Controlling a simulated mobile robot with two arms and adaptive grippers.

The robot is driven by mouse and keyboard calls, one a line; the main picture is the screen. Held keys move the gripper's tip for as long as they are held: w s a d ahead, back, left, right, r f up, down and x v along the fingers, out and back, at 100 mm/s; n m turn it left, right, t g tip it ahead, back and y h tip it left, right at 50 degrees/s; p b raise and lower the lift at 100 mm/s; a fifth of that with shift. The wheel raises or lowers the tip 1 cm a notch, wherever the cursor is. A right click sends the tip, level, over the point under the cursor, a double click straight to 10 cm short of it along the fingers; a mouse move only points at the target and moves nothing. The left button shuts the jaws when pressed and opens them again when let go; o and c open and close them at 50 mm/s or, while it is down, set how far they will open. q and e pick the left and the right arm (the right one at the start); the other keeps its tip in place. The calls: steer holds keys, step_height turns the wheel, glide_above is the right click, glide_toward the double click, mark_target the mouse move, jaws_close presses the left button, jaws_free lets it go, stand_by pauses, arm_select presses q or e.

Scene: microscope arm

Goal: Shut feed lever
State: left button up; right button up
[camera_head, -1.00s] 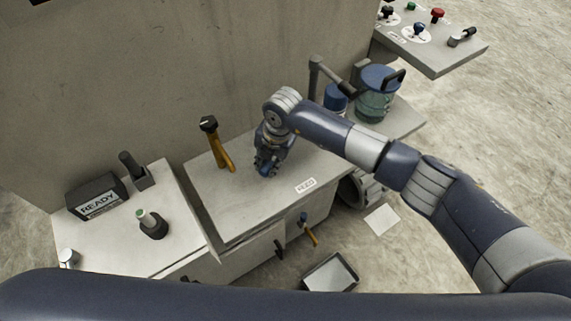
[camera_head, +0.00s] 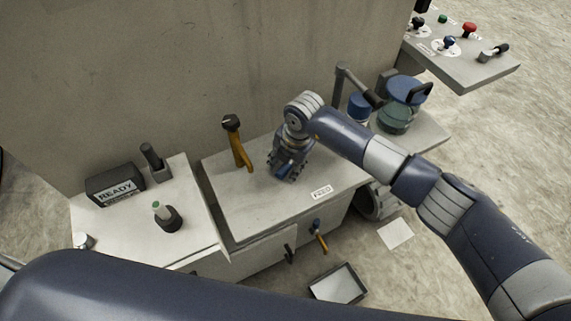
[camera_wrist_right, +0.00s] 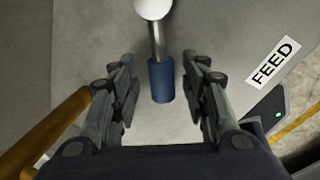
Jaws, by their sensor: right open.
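The feed lever shows in the right wrist view as a metal rod with a blue grip (camera_wrist_right: 161,80) and a white round end at the top edge. The FEED label (camera_wrist_right: 273,62) lies to its right; it also shows in the head view (camera_head: 321,192). My right gripper (camera_wrist_right: 159,62) is open, with one finger on each side of the blue grip and a visible gap on both sides. In the head view my right gripper (camera_head: 287,170) is low over the bench top and hides most of the lever. My left gripper is out of view.
A yellow handle with a black top (camera_head: 240,152) stands close left of the gripper. Further left are a READY box (camera_head: 115,190) and a green-tipped knob (camera_head: 165,217). Blue-lidded canisters (camera_head: 404,90) stand to the right. A tray (camera_head: 338,284) lies on the floor.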

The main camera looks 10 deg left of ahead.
steer(key=shift+r, duration=0.1)
step_height(320, 180, up, 12)
steer(key=s+d, duration=0.1)
steer(key=d, duration=0.1)
steer(key=shift+f, duration=0.25)
stand_by(0.4)
